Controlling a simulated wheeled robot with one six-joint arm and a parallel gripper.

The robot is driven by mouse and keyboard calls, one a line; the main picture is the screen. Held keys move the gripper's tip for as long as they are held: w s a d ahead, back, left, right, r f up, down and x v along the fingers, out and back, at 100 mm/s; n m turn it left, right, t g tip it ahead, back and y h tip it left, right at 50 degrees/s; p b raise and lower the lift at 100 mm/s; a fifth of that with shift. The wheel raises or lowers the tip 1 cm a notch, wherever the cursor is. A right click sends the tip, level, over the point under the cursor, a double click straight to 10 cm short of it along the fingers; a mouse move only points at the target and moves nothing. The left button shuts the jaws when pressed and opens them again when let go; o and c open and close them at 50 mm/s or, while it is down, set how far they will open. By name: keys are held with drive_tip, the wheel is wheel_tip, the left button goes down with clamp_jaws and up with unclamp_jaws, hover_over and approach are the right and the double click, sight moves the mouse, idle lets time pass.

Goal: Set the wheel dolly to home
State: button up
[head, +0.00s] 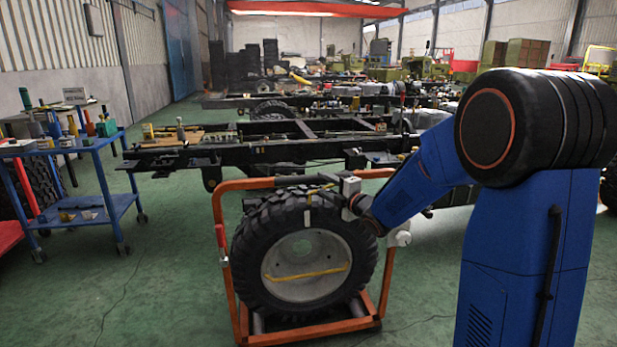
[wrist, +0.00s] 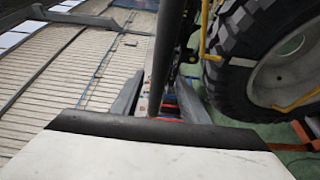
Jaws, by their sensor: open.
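The wheel dolly (head: 222,262) is an orange tube frame on the green floor, with a dark section in its top bar. It carries a large black tyre (head: 250,240) on a pale rim, standing upright; the tyre also shows at the right of the wrist view (wrist: 232,75). My gripper (head: 350,187) is at the right part of the dolly's top bar. In the wrist view its grey fingers (wrist: 160,80) are apart. A dark bar (wrist: 166,50), seemingly the dolly's top bar, runs between them. I cannot tell whether they touch it.
A truck chassis frame (head: 255,150) lies close behind the dolly, with more frames beyond. A blue tool cart (head: 95,190) stands at the left. The green floor between cart and dolly is clear apart from a thin cable.

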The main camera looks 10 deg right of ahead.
sight(308, 175)
drive_tip(key=x, duration=1)
drive_tip(key=shift+s, duration=0.1)
clamp_jaws()
